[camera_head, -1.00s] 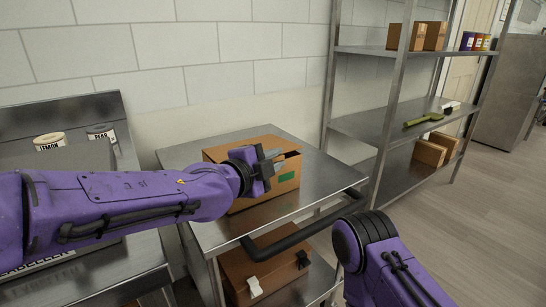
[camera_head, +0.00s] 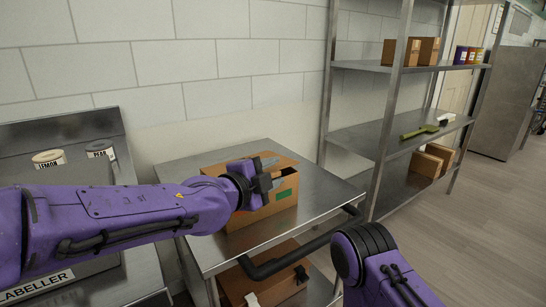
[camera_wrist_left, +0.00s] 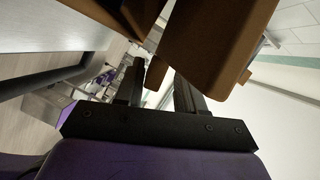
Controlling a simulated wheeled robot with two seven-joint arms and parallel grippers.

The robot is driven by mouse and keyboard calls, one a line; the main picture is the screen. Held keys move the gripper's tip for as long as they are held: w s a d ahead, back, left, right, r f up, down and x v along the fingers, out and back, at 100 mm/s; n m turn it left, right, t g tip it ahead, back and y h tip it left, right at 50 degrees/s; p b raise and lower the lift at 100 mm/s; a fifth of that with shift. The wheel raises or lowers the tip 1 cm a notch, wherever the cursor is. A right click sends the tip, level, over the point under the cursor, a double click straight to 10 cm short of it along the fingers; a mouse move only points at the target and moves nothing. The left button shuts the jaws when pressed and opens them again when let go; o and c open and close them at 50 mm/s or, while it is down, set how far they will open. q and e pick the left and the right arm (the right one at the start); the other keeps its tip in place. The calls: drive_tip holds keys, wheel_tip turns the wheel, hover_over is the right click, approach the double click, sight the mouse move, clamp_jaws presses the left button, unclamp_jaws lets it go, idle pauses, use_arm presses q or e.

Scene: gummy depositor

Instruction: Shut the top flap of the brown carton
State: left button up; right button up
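The brown carton (camera_head: 286,205) stands on the upper shelf of a steel cart, a green patch on its front. A dark gap shows at its top right, so the top is not fully closed there. My left gripper (camera_head: 271,174) is at the carton's top, its fingers apart and pointing right. In the left wrist view the open fingers (camera_wrist_left: 160,88) have a brown piece showing between or behind them; contact is unclear. A large brown panel (camera_wrist_left: 212,45) is close above them. The flap's exact angle is partly hidden by the gripper. My right gripper is out of view; only its arm shows.
The steel cart (camera_head: 184,165) has a dark handle (camera_head: 290,252) at its front and another brown box (camera_head: 262,280) below. A steel rack (camera_head: 350,139) with boxes and a green tool stands close on the right. A wall is behind the cart.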

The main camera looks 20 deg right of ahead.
use_arm(q)
drive_tip(key=s+a+r+p, duration=0.4)
drive_tip(key=s+r+p, duration=0.2)
drive_tip(key=s+r, duration=0.5)
drive_tip(key=s, duration=0.2)
drive_tip(key=shift+s, duration=0.3)
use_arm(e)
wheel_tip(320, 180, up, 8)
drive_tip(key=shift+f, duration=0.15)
use_arm(q)
drive_tip(key=shift+d, duration=0.1)
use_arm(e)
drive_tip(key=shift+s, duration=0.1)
